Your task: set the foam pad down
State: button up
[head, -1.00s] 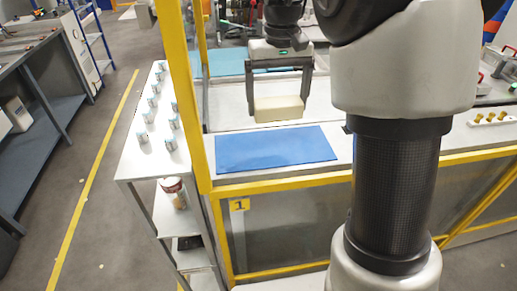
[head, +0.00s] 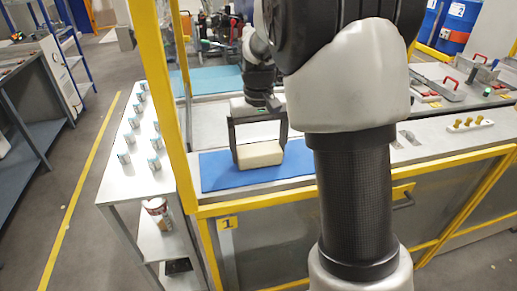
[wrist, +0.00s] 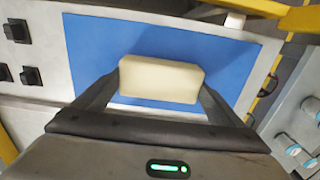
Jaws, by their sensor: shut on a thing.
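The foam pad (head: 259,154) is a cream block held between the two fingers of my gripper (head: 258,148). In the wrist view the pad (wrist: 160,80) sits level between the fingertips of my gripper (wrist: 160,85). The pad is over the blue mat (head: 222,178), which lies on the grey bench top. The mat (wrist: 95,50) also shows around the pad in the wrist view. The pad is at or just above the mat; I cannot tell whether it touches.
A yellow post (head: 165,100) stands left of the mat. A side table (head: 140,185) beyond it bears several small cans. Small brass-coloured pieces on a white strip (head: 468,125) lie to the right. A blue-green mat (head: 213,80) lies farther back.

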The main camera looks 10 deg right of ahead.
aim_at(258, 147)
jog(key=shift+f, duration=0.1)
jog(key=o, duration=0.9)
notch_tip(258, 147, up, 11)
jog(key=p, duration=0.2)
jog(key=s+r+t, duration=0.3)
jog(key=s+r, duration=0.3)
jog(key=s, duration=0.5)
jog(key=s+f+t, duration=0.1)
jog(key=s, duration=0.3)
jog(key=s+f, duration=0.1)
jog(key=s, duration=0.3)
jog(key=s+f+t, duration=0.1)
jog(key=s+f, duration=0.1)
jog(key=s, duration=0.2)
jog(key=shift+f+t, duration=0.1)
jog(key=shift+t, duration=0.2)
notch_tip(258, 147, up, 7)
jog(key=p, duration=0.6)
jog(key=shift+p, duration=0.35)
